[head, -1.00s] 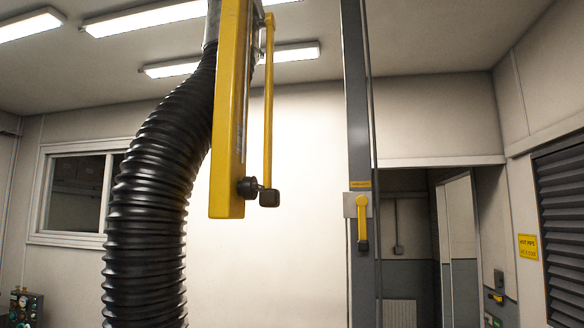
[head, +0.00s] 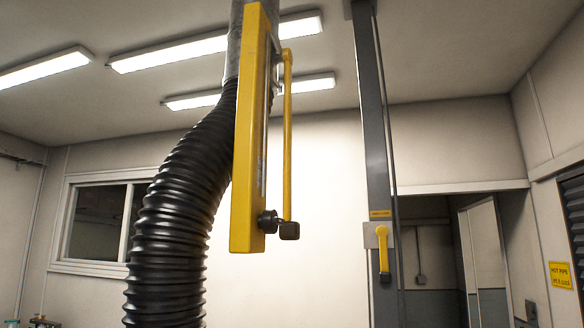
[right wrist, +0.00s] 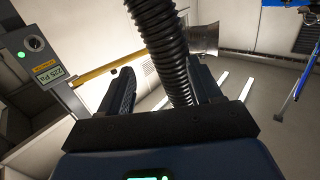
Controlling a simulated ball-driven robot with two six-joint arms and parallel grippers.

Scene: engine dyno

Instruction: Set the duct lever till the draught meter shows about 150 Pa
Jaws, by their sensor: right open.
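A thin yellow lever (head: 287,150) with a black knob (head: 289,231) at its lower end hangs almost straight down beside a thick yellow beam (head: 249,150) on the duct in the head view. The draught meter (right wrist: 48,74) shows upside down at the left of the right wrist view; its lit display seems to read 225 Pa. My right gripper (right wrist: 165,92) is open in that view, with nothing held between its fingers. A yellow bar (right wrist: 97,73) runs behind its left finger; I cannot tell whether it is the lever. My left gripper is not in view.
A black ribbed hose (head: 172,225) hangs left of the beam and also passes behind my fingers in the right wrist view (right wrist: 160,35). A grey post (head: 373,120) with a smaller yellow handle (head: 383,250) stands at right. A HOT PIPE sign (head: 561,275) is on the right wall.

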